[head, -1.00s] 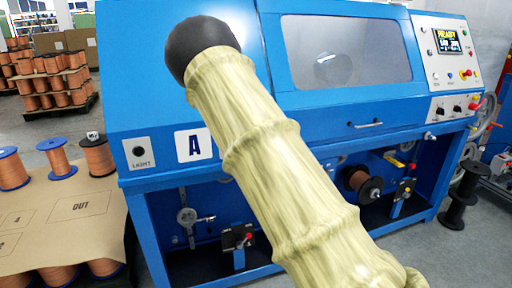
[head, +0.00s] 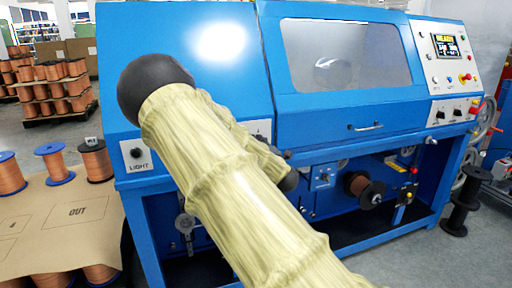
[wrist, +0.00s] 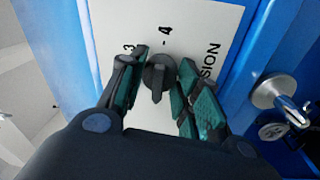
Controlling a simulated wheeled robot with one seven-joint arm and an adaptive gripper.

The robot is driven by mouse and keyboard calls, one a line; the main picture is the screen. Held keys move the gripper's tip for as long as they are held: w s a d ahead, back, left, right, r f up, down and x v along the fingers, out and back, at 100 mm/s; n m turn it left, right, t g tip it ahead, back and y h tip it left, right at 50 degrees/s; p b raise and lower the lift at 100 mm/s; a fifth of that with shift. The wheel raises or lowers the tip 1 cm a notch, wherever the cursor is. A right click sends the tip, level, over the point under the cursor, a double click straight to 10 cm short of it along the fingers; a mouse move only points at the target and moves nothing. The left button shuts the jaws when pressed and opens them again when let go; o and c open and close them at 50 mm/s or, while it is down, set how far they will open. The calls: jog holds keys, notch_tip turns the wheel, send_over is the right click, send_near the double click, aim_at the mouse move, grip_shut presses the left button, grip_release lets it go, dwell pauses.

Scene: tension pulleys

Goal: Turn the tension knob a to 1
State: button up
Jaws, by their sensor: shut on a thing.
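The tension knob (wrist: 157,76) is a small dark knob on a white plate (wrist: 205,30) in the wrist view. The plate shows a 3 and a 4 above the knob and part of the word TENSION to its right. The 1 mark is not visible. My gripper (wrist: 162,66) has its green-padded fingers on both sides of the knob and is shut on it. The knob's bar runs roughly up and down in this view. In the head view my covered arm hides the gripper and this knob.
The blue machine (head: 340,105) fills the middle of the head view, with a control panel (head: 450,60) at its upper right. In the wrist view a metal fitting (wrist: 275,92) stands right of the plate.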

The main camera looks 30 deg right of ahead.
jog(key=shift+f, duration=0.1)
dwell(0.3)
jog(key=o, duration=1.1)
jog(key=shift+c, duration=0.2)
jog(key=shift+s, duration=0.1)
jog(key=r+v, duration=0.1)
jog(key=v, duration=1)
jog(key=shift+s+f, duration=0.4)
jog(key=shift+f, duration=0.1)
